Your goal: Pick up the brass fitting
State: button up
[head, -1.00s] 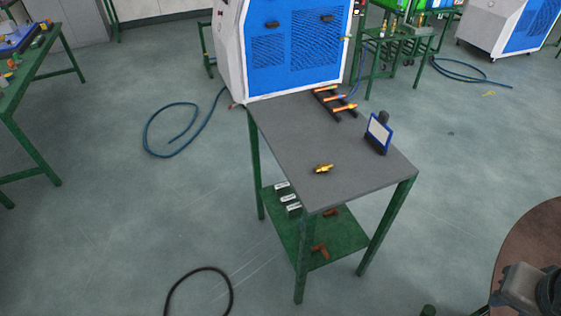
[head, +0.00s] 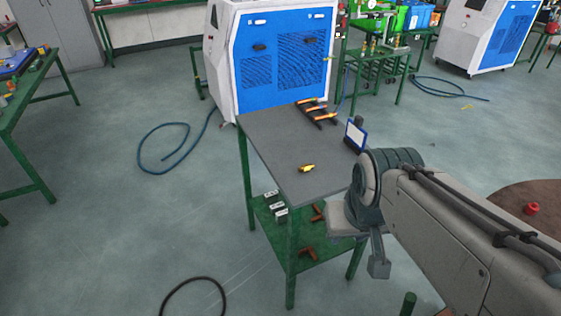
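The brass fitting (head: 307,169) is a small yellow-gold piece lying on the grey top of the green-legged table (head: 268,144), near its front edge. My gripper (head: 374,264) is at the end of my arm, to the right of and lower in the picture than the fitting, off the table's front right corner. It is apart from the fitting. One finger-like part hangs down, but the rest is hidden or unclear, so I cannot tell whether it is open or shut. My arm covers the table's right corner.
A black rack with orange-handled tools (head: 315,112) lies at the back. A blue and white machine (head: 275,60) stands behind. The lower shelf (head: 265,216) holds small parts. The tabletop left of the fitting is clear.

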aim_at(306, 167)
jog(key=z, duration=0.2)
jog(key=i, duration=1)
jog(key=u, duration=0.3)
